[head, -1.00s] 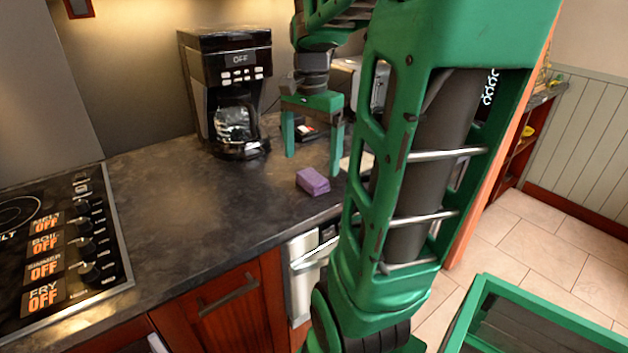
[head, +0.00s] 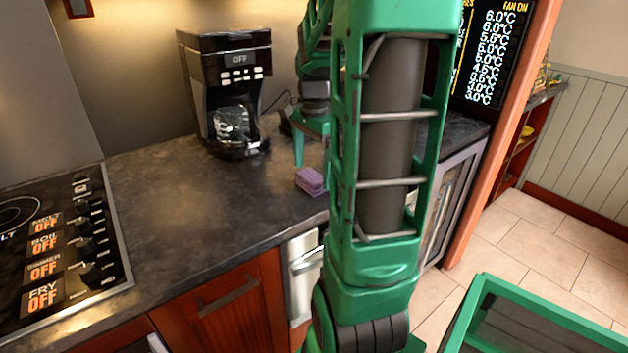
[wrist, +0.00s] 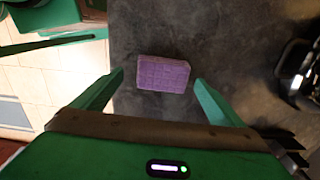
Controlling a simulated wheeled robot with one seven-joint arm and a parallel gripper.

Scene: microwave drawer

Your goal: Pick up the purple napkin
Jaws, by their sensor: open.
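The purple napkin (head: 310,181) is a small folded block lying on the dark countertop near its front edge. In the wrist view the napkin (wrist: 163,73) lies just beyond the fingertips, roughly centred between them. My gripper (wrist: 158,78) is open and empty, its two green fingers spread wider than the napkin, which neither finger appears to touch.
A black coffee maker (head: 226,95) stands at the back of the counter. A stove (head: 58,245) with knobs is at the left. The counter (head: 190,200) between the stove and the napkin is clear. The counter's front edge is close to the napkin.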

